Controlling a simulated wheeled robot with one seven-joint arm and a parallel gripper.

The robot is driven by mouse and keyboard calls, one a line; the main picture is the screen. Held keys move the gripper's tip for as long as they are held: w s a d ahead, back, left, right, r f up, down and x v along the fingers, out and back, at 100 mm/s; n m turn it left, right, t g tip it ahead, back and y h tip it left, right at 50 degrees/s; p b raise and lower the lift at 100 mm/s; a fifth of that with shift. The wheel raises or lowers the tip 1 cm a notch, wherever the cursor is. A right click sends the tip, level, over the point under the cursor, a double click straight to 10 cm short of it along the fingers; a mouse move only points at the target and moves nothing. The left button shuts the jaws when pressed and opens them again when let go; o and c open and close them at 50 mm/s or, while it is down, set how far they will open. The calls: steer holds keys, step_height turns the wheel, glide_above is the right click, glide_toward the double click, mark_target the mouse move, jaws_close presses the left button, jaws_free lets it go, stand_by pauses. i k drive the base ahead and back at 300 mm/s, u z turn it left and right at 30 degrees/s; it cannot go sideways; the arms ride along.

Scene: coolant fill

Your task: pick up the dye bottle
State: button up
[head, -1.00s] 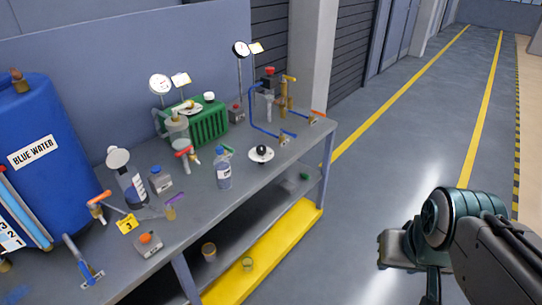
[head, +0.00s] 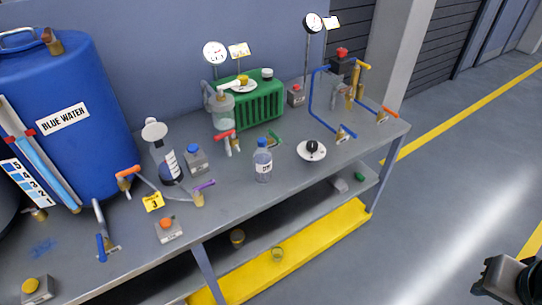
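A small clear bottle with a blue cap and a white label (head: 263,164) stands upright on the grey workbench (head: 235,198), near its front edge. It looks like the dye bottle, but its label is too small to read. A smaller grey container with a blue cap (head: 196,160) stands to its left, next to a flask with dark liquid. Only a dark piece of my arm shows at the bottom right corner, off the bench and well apart from the bottle. My gripper's fingers are not visible.
A green ribbed unit (head: 258,107) stands behind the bottle. A black knob on a white disc (head: 312,150) is to its right, a red-handled valve (head: 228,140) to its left. A blue water tank (head: 75,110) fills the left. The floor (head: 430,230) at right is clear.

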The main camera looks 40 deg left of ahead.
mark_target(262, 156)
steer(key=u, duration=0.45)
steer(key=i, duration=0.65)
steer(key=u, duration=0.9)
steer(key=i, duration=0.6)
steer(key=z, duration=0.05)
